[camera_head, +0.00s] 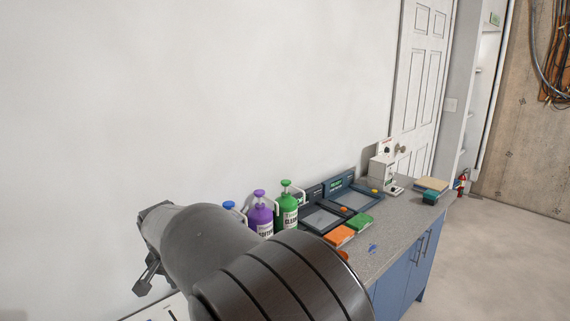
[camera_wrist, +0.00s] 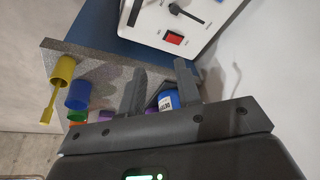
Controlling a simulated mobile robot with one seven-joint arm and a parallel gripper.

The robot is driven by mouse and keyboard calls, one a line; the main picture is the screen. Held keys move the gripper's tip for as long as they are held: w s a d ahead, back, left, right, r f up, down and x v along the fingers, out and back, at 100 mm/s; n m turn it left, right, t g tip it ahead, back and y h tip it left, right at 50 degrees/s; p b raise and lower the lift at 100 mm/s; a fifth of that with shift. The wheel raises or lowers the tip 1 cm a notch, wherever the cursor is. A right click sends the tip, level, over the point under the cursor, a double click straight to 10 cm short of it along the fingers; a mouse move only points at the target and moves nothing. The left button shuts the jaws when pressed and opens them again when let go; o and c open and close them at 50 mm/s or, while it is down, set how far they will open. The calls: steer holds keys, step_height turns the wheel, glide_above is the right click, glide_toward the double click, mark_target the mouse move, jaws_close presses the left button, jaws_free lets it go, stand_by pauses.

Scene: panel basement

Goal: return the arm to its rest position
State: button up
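My arm reaches up from the bottom of the head view, its dark upper part in front of the counter. My gripper (camera_wrist: 158,75) shows in the wrist view with its two grey fingers apart and nothing clasped between the tips. A blue bottle (camera_wrist: 168,101) with a white label appears behind and between the fingers; I cannot tell the distance. In the head view the gripper end of the arm is at the left, in front of the white wall, left of the bottles.
The grey counter (camera_head: 398,232) carries a purple bottle (camera_head: 261,217), a green bottle (camera_head: 287,208), dark trays (camera_head: 350,193), orange (camera_head: 340,236) and green (camera_head: 360,223) blocks. A white device with a red switch (camera_wrist: 173,38) is close to the fingers. Open floor (camera_head: 490,255) lies right.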

steer(key=s+d+r, duration=0.2)
steer(key=d+r, duration=0.1)
steer(key=d, duration=0.6)
steer(key=s+d+r+y, duration=0.1)
steer(key=d+r, duration=0.2)
steer(key=d, duration=0.6)
steer(key=s+d+r, duration=0.2)
steer(key=d+r, duration=0.1)
steer(key=d, duration=0.6)
steer(key=s+d+f+t+h, duration=0.1)
steer(key=s+d+f+t, duration=0.1)
steer(key=s+d, duration=1.2)
steer(key=shift+s+d+f+n+h, duration=0.3)
steer(key=shift+s+n, duration=0.1)
steer(key=shift+s, duration=0.8)
